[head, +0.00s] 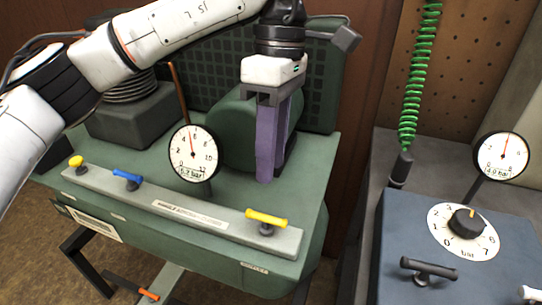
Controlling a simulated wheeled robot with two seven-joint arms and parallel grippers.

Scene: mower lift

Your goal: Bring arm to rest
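My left arm (190,30) reaches in from the upper left, across the top of the view. Its gripper (272,172) hangs pointing down, with long purple fingers above the green machine (305,185). The fingers stand in front of a rounded green housing (232,125) on that machine. I see the fingers at an angle and cannot tell whether there is a gap between them. Nothing held shows at the fingertips. My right gripper is not in view.
A round gauge (193,153) stands close left of the gripper. A valve bar (150,205) with yellow and blue levers runs along the machine's front. At right are a blue-grey box (400,235) with a dial (463,231), another gauge (502,158) and a green coiled hose (418,75).

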